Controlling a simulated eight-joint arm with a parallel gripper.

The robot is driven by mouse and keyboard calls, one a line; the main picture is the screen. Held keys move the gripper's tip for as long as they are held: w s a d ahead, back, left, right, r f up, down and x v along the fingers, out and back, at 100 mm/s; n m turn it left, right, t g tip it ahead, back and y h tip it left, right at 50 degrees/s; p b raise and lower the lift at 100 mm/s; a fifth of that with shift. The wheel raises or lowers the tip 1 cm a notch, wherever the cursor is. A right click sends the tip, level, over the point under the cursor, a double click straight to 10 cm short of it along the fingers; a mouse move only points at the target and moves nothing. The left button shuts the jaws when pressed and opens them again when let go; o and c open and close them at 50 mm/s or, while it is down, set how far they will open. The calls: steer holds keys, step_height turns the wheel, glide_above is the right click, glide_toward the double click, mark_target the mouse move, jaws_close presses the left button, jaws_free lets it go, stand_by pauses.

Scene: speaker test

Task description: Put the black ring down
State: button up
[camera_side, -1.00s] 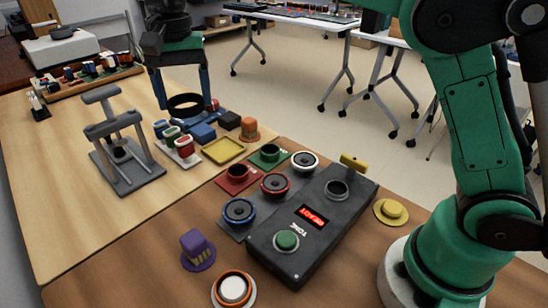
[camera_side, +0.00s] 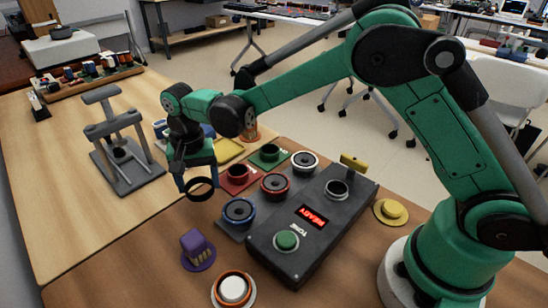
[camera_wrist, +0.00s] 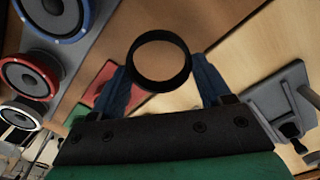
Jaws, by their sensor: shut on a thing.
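My gripper (camera_side: 199,181) points down and is shut on the black ring (camera_side: 200,199). In the side view the ring hangs between the blue fingers, left of the speaker row; its height above the wood is hard to judge. In the wrist view the ring (camera_wrist: 160,86) sits at the tips of my gripper (camera_wrist: 160,68), with bare wood showing through its opening.
Blue (camera_side: 239,210), red (camera_side: 275,185) and white (camera_side: 305,161) rimmed speakers stand beside the dark tester box (camera_side: 290,262), whose display reads READY. A purple block (camera_side: 194,242) is in front; a grey press (camera_side: 130,175) stands left. Bare wood lies between press and purple block.

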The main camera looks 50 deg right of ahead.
mark_target(201, 192)
steer(key=shift+f, duration=1.45)
steer(key=shift+f, duration=0.2)
steer(key=o, duration=1.1)
steer(key=shift+o, duration=0.2)
step_height(201, 192, up, 12)
steer(key=s+d+r+n+t, duration=0.3)
steer(key=s+d+r, duration=0.2)
steer(key=s+d, duration=0.2)
steer(key=s+d+f+n+t, duration=0.3)
steer(key=s+d+n+t, duration=0.1)
steer(key=s, duration=0.3)
steer(key=shift+d+f, duration=0.15)
steer(key=shift+d, duration=0.2)
steer(key=shift+s, duration=0.1)
